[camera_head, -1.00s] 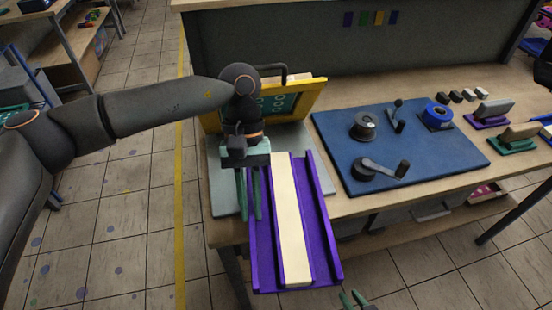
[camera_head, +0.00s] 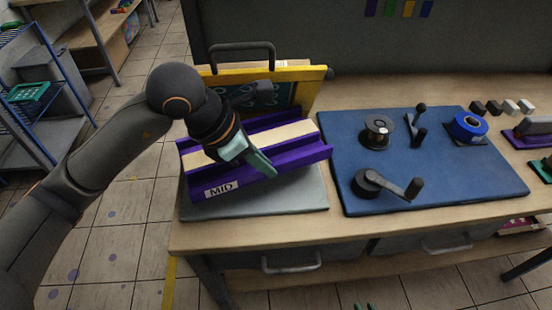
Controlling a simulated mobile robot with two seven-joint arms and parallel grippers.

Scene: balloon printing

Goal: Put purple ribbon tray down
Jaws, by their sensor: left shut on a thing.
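The purple ribbon tray (camera_head: 309,153) is a long purple channel with a cream strip (camera_head: 285,134) along its middle and a "MID" label on its near left end. It lies slantwise over the grey mat (camera_head: 290,200) at the left of the table, in front of the yellow frame. I cannot tell whether its underside touches the mat. My left gripper (camera_head: 264,165) is shut on the tray's near side wall, and my wrist hides part of the tray.
A yellow frame (camera_head: 317,74) with a black handle stands behind the tray. To the right is a blue board (camera_head: 440,195) with a spool (camera_head: 377,130), cranks and a blue tape roll (camera_head: 468,127). Stamps and small blocks are at the far right. The wooden front strip (camera_head: 265,234) is clear.

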